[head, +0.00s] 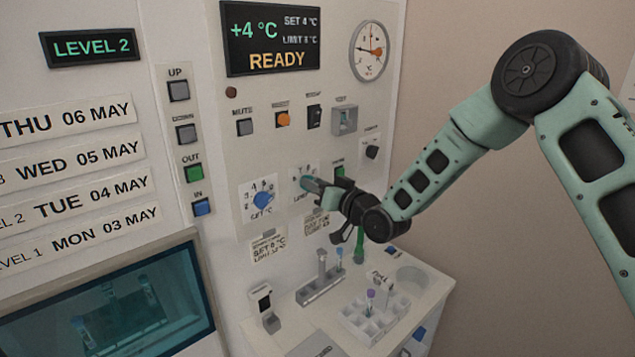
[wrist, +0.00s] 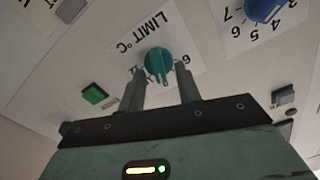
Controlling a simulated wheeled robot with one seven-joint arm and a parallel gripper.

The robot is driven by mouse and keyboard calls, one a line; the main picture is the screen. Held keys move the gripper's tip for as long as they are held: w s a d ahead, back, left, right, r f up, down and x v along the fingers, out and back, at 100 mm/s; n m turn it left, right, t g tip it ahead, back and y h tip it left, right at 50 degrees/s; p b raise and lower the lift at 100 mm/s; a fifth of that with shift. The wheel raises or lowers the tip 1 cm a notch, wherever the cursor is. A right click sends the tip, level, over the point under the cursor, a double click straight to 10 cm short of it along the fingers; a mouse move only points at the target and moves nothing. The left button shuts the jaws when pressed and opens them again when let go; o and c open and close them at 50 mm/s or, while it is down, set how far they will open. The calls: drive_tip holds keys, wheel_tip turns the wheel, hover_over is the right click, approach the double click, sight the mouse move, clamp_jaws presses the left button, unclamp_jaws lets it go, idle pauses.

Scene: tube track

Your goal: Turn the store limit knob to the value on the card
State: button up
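The teal limit knob (wrist: 157,59) sits on a white dial plate marked LIMIT °C (wrist: 143,32) in the wrist view. In the head view my gripper (head: 322,187) is at the limit dial and covers part of it. In the wrist view my gripper (wrist: 159,70) is open, its two fingers apart with the knob between and just beyond their tips. Gaps show on both sides of the knob. A card (head: 268,248) below the dials reads SET and LIMIT values; its digits are too small to read surely. The display (head: 271,38) reads +4 °C and READY.
A blue set knob (head: 263,199) is left of the limit dial; it also shows in the wrist view (wrist: 262,8). A green button (wrist: 95,94) is close by.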

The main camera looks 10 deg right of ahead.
clamp_jaws()
drive_tip(key=shift+f+m+b, duration=0.1)
drive_tip(key=shift+m+b, duration=0.2)
drive_tip(key=shift+b, duration=0.2)
drive_tip(key=m+b, duration=0.3)
drive_tip(key=m, duration=0.2)
drive_tip(key=m+b, duration=0.3)
drive_tip(key=m, duration=0.2)
drive_tip(key=m+b, duration=0.3)
drive_tip(key=m, duration=0.2)
drive_tip(key=shift+w+d+f+b, duration=0.15)
drive_tip(key=shift+d+f+b, duration=0.1)
drive_tip(key=shift+f+b, duration=0.1)
drive_tip(key=shift+m, duration=0.3)
